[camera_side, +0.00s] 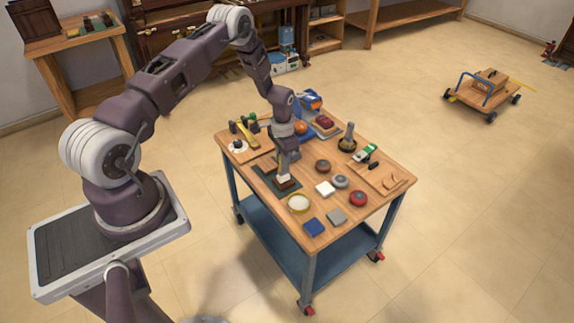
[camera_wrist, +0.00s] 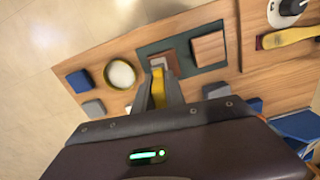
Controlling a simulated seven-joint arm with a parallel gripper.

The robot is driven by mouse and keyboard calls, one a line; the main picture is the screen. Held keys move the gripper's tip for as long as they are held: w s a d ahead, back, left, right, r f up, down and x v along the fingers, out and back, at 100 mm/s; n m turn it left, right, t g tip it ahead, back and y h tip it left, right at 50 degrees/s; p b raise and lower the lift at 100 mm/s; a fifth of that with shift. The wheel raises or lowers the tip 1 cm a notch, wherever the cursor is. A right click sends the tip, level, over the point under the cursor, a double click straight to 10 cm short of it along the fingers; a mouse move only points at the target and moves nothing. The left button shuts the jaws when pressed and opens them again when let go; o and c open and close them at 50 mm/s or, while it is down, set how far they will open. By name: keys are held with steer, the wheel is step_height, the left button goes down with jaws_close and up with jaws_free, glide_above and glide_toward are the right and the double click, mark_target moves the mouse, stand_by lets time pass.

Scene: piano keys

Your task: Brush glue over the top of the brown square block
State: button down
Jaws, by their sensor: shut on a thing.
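My gripper (camera_side: 285,158) is shut on a brush with a yellow handle (camera_wrist: 158,88) and points down. The brush's pale bristles (camera_side: 284,178) are right over a small brown square block (camera_side: 286,186) on a dark green mat (camera_side: 268,174). In the wrist view, the bristle end covers part of this block (camera_wrist: 169,59); I cannot tell if they touch. A larger, lighter brown block (camera_wrist: 208,48) lies beside it on the mat (camera_wrist: 183,47). A round dish of pale glue (camera_side: 299,203) stands near the mat; it also shows in the wrist view (camera_wrist: 120,74).
Blue (camera_side: 314,227), grey (camera_side: 337,216) and white (camera_side: 325,188) squares lie near the dish. A bottle (camera_side: 348,137) stands farther back. A yellow-handled tool (camera_wrist: 287,37) lies on a board beyond the mat.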

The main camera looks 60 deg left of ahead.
steer(key=shift+a, duration=2)
steer(key=shift+d, duration=3.25)
step_height(320, 180, up, 6)
steer(key=shift+r, duration=0.25)
steer(key=shift+w, duration=0.1)
